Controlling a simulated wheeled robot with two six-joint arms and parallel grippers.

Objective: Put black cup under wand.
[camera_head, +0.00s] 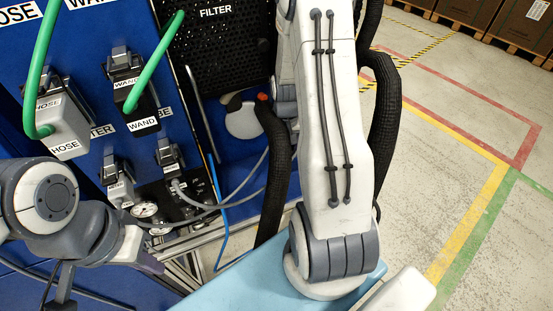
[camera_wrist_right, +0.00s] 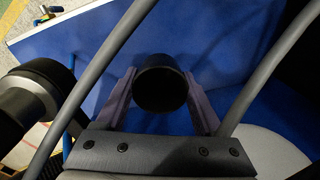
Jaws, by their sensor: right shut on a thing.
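In the right wrist view the black cup (camera_wrist_right: 161,88) sits between the two purple fingers of my right gripper (camera_wrist_right: 160,76), which is shut on it. Its dark round opening faces the camera, with blue surface behind it. In the head view my right arm crosses the middle and the cup cannot be made out. My left gripper (camera_head: 150,263) is at the lower left, below the panel's gauges; its jaws are too hidden to judge. A black connector labelled WAND (camera_head: 143,121) is on the blue panel with a green hose. I cannot pick out the wand itself for certain.
A grey connector labelled HOSE (camera_head: 62,128) also has a green hose. Below are gauges (camera_head: 145,209) and grey cables. A black perforated FILTER panel (camera_head: 222,40) stands behind. A light blue surface (camera_head: 225,291) lies at the bottom. Marked floor (camera_head: 490,170) on the right is clear.

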